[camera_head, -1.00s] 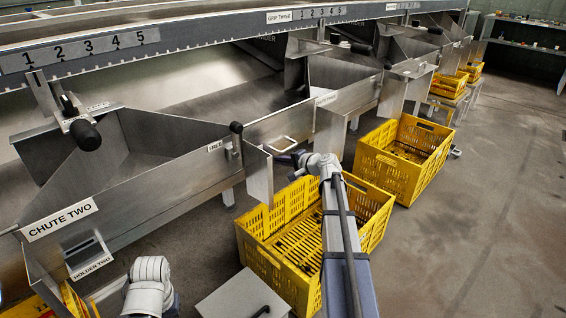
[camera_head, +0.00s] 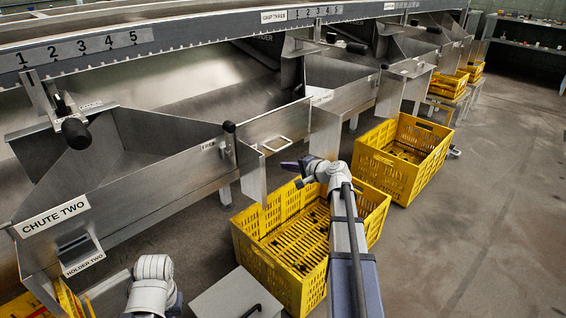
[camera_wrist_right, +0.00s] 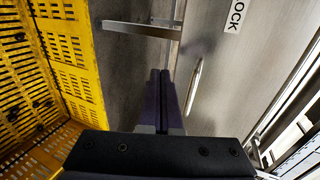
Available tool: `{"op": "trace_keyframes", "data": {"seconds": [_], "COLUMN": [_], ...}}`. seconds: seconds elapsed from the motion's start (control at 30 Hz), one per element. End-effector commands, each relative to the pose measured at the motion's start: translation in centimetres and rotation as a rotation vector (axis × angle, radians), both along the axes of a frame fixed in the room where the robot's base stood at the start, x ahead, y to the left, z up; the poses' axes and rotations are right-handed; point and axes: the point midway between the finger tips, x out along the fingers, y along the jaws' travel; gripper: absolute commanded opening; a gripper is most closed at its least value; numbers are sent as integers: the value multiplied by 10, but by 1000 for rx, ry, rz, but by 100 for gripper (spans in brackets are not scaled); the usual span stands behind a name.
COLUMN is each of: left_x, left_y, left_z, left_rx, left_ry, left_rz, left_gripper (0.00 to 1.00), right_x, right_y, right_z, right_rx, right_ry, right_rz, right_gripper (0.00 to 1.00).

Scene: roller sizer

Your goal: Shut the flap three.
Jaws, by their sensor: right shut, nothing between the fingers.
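A steel panel with a bar handle (camera_head: 277,145) is set in the chute front left of the chute three label (camera_head: 320,97); I take it for flap three. How far it stands open I cannot tell. The handle also shows in the right wrist view (camera_wrist_right: 193,88), beside a partly cut-off label ending in "OCK" (camera_wrist_right: 236,16). My right gripper (camera_head: 289,166) is shut and empty, just below and right of the handle, apparently apart from it. Its dark fingers show in the wrist view (camera_wrist_right: 160,96), left of the handle. My left gripper is out of view.
A steel plate (camera_head: 252,172) juts out just left of the right gripper. A yellow crate (camera_head: 244,252) stands on the floor below, and another (camera_head: 390,180) stands farther right. Chute two (camera_head: 110,215) is at the left. Open floor lies on the right.

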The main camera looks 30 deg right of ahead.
Motion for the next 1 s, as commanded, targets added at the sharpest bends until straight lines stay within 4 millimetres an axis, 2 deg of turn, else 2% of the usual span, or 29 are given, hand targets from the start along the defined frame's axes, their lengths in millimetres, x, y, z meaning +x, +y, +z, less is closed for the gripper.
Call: {"op": "trace_keyframes", "data": {"seconds": [0.03, 0.2, 0.4, 0.6, 0.93, 1.0], "left_x": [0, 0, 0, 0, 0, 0], "left_y": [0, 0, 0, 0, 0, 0], "left_z": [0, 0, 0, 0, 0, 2], "left_rx": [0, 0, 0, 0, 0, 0], "left_ry": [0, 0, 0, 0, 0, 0], "left_rz": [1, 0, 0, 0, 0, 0], "left_gripper": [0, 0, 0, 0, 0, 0], "right_x": [-12, -42, -67, -77, -77, -76], "right_y": [-1, -11, -18, -22, -22, -17], "right_z": [0, 0, 0, 0, 0, 0], "right_rx": [0, 0, 0, 0, -1, -7], "right_ry": [0, 0, 0, 0, 0, 6], "right_rz": [-2, -3, -1, -1, 0, 12], "right_gripper": [0, 0, 0, 0, 0, 0]}}
